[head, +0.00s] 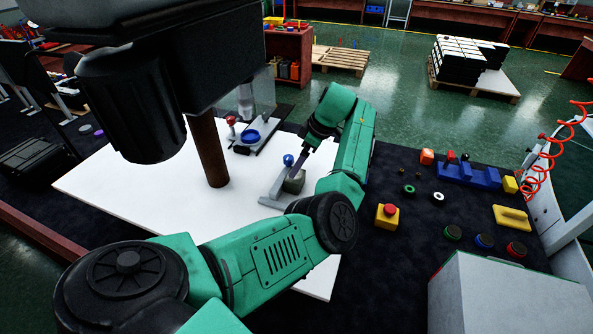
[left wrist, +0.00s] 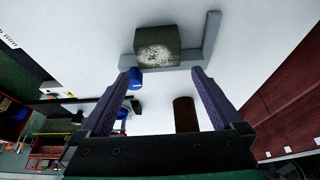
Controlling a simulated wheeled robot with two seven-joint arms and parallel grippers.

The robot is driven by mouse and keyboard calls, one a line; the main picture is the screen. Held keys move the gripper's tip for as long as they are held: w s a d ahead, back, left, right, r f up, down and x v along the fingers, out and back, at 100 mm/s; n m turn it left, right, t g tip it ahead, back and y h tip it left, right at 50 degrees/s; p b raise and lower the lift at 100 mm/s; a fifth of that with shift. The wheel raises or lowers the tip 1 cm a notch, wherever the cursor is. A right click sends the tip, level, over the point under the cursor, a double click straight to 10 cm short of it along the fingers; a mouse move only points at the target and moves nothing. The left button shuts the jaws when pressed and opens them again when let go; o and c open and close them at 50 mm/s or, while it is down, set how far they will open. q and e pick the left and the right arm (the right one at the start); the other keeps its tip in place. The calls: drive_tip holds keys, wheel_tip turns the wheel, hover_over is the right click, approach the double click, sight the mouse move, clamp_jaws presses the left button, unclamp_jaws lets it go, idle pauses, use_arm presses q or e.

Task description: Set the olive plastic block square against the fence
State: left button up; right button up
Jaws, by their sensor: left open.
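The olive block (head: 294,182) stands on the white table beside the grey L-shaped fence (head: 270,198). In the left wrist view the block (left wrist: 157,42) shows a pale speckled face, and its near part overlaps the long bar of the fence (left wrist: 200,57). I cannot tell whether they touch or sit square. A gap shows between the block and the fence's short arm. My left gripper (head: 301,163) is open and empty above the table near the block. In the wrist view its fingertips (left wrist: 164,72) are apart, with the block beyond them. My right gripper is not in view.
A blue knob (head: 288,160) is close to the block and my left finger. A brown post (head: 208,150) stands on the white table (head: 120,190). A yellow box with a red button (head: 387,215) lies right. Open white surface lies left of the fence.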

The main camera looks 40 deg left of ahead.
use_arm(q)
drive_tip(key=b+v, duration=0.2)
drive_tip(key=v, duration=0.6)
drive_tip(key=shift+r, duration=0.3)
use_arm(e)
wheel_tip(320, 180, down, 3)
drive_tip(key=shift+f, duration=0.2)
